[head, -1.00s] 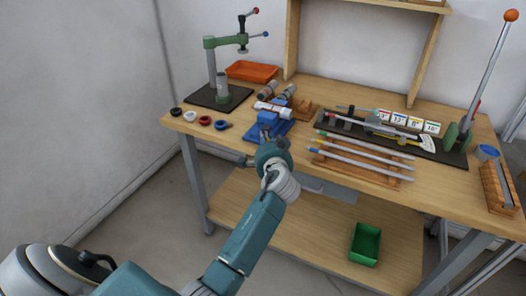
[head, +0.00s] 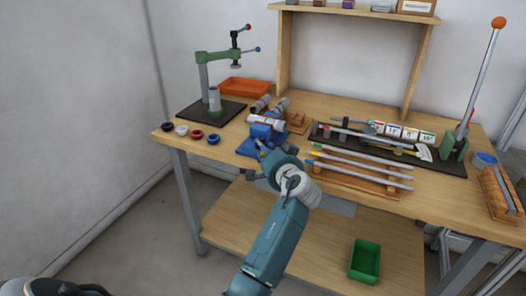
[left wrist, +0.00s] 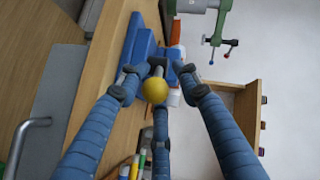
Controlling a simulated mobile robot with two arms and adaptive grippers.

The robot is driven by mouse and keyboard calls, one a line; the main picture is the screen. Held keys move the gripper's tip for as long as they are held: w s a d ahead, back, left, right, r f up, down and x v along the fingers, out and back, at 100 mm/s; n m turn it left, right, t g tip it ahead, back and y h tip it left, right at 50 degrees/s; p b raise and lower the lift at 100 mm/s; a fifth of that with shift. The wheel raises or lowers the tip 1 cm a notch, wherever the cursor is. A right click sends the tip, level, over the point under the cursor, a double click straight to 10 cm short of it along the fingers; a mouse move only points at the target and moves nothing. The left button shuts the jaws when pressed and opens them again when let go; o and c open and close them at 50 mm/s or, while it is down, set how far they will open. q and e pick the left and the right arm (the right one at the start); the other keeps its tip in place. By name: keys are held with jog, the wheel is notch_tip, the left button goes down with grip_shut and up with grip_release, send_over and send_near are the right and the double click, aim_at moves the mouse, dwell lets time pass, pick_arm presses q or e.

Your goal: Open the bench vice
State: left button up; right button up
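The blue bench vice (head: 258,146) sits at the front edge of the workbench, with a pale cylinder (head: 266,122) at its top. In the left wrist view the vice (left wrist: 139,42) is beyond the fingers. A yellow ball (left wrist: 155,90), apparently the end of the vice's handle, shows between them. My left gripper (head: 265,157) is in front of the vice in the head view. In the left wrist view its blue ribbed fingers (left wrist: 158,78) are spread around the ball, with gaps at both sides. Whether the middle finger touches it, I cannot tell. My right gripper is not in view.
A green press (head: 213,80) stands at the back left near an orange tray (head: 244,87). Several small round parts (head: 196,134) lie left of the vice. A wooden rack (head: 350,180) with rods is to the right. A green bin (head: 364,261) is on the lower shelf.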

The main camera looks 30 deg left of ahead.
pick_arm(q)
jog(key=shift+f, duration=0.15)
jog(key=shift+a+r, duration=0.1)
jog(key=shift+r, duration=0.45)
notch_tip(320, 180, up, 9)
jog(key=shift+f, duration=0.1)
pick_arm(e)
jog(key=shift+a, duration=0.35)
